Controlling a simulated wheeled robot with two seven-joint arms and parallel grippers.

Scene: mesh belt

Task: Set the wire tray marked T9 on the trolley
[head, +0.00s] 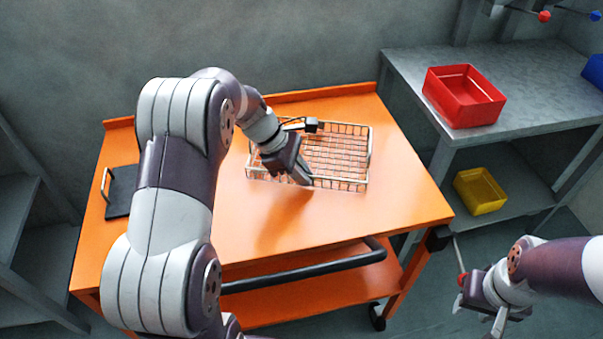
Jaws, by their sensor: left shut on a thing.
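A wire tray (345,150) sits at the back middle of the orange trolley's top (300,215). It looks empty, and no T9 mark is readable on it. My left gripper (303,177) reaches down to the tray's front side and is shut on its front rim. My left arm hides part of the trolley's left side. My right gripper (478,309) is low at the right, off the trolley, and is seen too poorly to tell its jaws.
A black pad with a handle (120,190) lies on the trolley's left end. A black push bar (305,272) runs along its front. A grey bench at right holds a red bin (463,95), with a yellow bin (480,191) below. The trolley top's front right is clear.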

